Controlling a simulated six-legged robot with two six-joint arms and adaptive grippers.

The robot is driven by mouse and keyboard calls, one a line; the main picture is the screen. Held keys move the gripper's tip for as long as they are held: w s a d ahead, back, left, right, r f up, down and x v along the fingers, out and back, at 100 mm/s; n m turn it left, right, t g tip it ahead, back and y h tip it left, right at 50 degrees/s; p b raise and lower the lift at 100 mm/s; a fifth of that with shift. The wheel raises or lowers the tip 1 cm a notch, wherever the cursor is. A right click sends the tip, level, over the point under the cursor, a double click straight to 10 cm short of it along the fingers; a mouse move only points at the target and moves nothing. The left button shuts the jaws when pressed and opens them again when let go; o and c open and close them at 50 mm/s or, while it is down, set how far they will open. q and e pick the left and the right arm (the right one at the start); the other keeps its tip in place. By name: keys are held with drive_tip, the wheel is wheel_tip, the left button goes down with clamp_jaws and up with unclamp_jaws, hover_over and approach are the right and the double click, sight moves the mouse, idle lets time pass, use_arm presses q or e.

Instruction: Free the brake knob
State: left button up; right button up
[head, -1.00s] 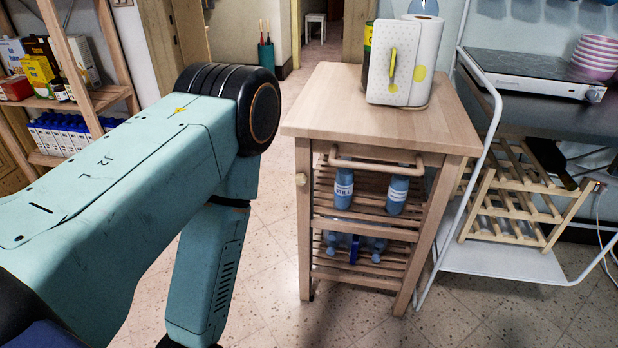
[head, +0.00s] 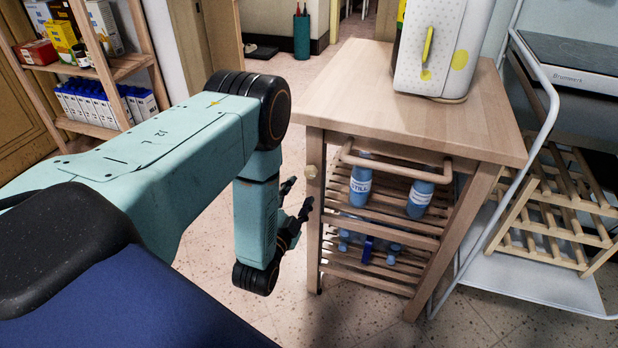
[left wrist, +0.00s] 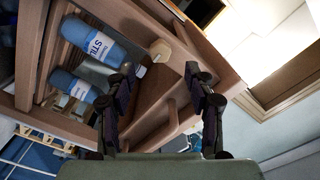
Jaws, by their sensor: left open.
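The brake knob (head: 311,171) is a small round cream knob on the front left leg of the wooden trolley (head: 425,125). It also shows in the left wrist view (left wrist: 160,51), beyond the fingertips and roughly between them. My left gripper (head: 298,196) is open and empty, just left of and slightly below the knob in the head view. Its two dark fingers also show apart in the left wrist view (left wrist: 160,73). The fingers look clear of the knob, though the exact gap is hard to tell. My right gripper is not in view.
Blue bottles (head: 360,186) lie on the trolley's slatted shelves, beside a front handle bar (head: 395,168). A white dotted container (head: 432,50) stands on top. A white-framed rack (head: 520,265) stands close on the right. Floor left of the trolley is clear.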

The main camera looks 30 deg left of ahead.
sight(309, 175)
use_arm(q)
drive_tip(key=b+x, duration=0.2)
drive_tip(key=x, duration=0.4)
drive_tip(key=shift+w, duration=0.3)
drive_tip(key=shift+w+r, duration=0.15)
drive_tip(key=shift+w, duration=0.1)
drive_tip(key=shift+c, duration=0.3)
drive_tip(key=shift+c, duration=0.7)
clamp_jaws()
